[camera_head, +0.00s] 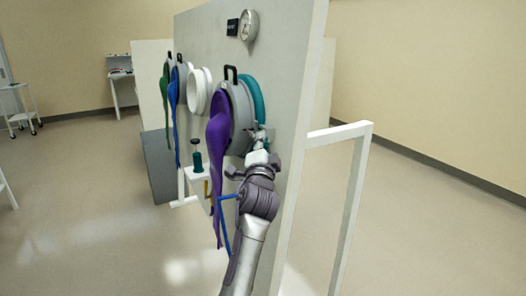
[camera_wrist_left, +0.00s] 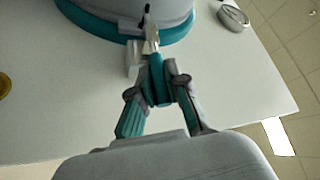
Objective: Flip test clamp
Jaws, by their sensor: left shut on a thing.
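A teal ring (camera_head: 254,98) surrounds a grey round port with a black handle on the upright white panel, and a purple glove (camera_head: 218,135) hangs from it. The clamp (camera_wrist_left: 155,68), with a teal lever and metal end, sits at the ring's edge in the left wrist view. My left gripper (camera_wrist_left: 162,88) is shut on the teal lever, with one finger on each side. In the head view the left gripper (camera_head: 259,150) is at the ring's lower right and hides most of the clamp. My right gripper is not in view.
A dial gauge (camera_head: 248,25) is high on the panel (camera_head: 292,60). Further ports with blue (camera_head: 175,110) and green gloves and a white ring (camera_head: 200,92) lie farther along. A small white shelf (camera_head: 197,174) holds a teal tool. A white frame (camera_head: 348,210) stands at right.

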